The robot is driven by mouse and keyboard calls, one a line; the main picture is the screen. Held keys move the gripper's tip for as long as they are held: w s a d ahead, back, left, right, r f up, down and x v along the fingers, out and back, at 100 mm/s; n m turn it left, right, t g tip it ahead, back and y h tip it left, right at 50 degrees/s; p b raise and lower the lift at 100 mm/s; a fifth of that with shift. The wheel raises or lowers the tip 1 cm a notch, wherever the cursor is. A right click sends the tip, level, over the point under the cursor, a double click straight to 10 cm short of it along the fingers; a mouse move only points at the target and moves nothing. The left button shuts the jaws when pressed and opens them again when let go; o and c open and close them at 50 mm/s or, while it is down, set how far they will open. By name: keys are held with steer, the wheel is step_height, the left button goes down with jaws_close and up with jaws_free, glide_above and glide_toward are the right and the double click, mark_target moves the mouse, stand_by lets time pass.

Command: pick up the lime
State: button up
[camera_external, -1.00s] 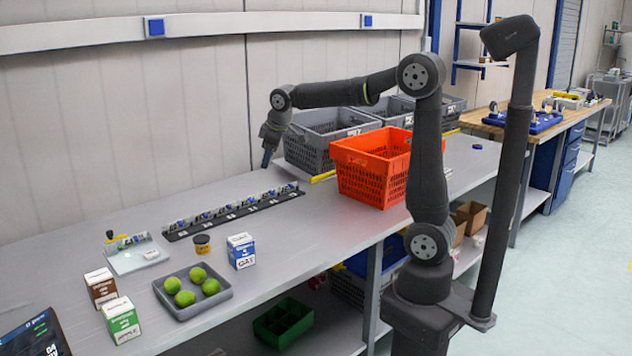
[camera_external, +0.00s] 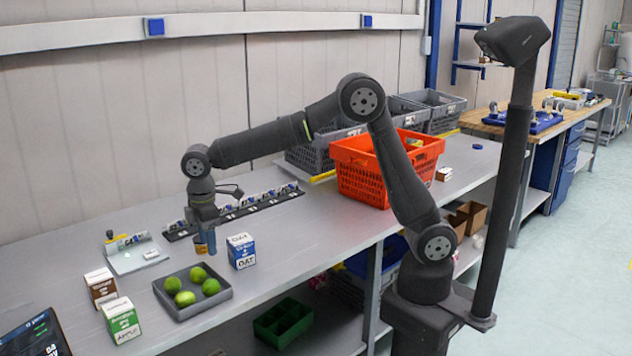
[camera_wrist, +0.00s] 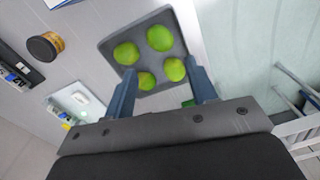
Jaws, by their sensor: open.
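Several green limes, one of them at the front left (camera_external: 185,299), lie in a grey square tray (camera_external: 222,300) on the workbench. The wrist view shows the limes too, with one lime (camera_wrist: 160,38) at the far side of the tray (camera_wrist: 112,48). My gripper (camera_external: 206,250) points down above the bench, just behind and above the tray, apart from the limes. In the wrist view my gripper (camera_wrist: 162,92) has its two blue fingers spread wide, with two limes showing between them. Nothing is held.
A blue and white box (camera_external: 241,251) stands right of the tray; a brown box (camera_external: 101,286) and green box (camera_external: 121,320) stand left. An orange basket (camera_external: 365,180) stands farther right. A round yellow-banded jar (camera_wrist: 45,47) shows in the wrist view.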

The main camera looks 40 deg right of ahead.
mark_target(210, 280)
step_height(210, 280, down, 8)
steer(key=shift+w+a+f, duration=0.1)
steer(key=shift+a+f, duration=0.1)
steer(key=shift+f, duration=1.25)
steer(key=shift+w+a+f, duration=0.1)
steer(key=shift+a+f, duration=0.05)
steer(key=shift+f, duration=1.3)
steer(key=c, duration=0.6)
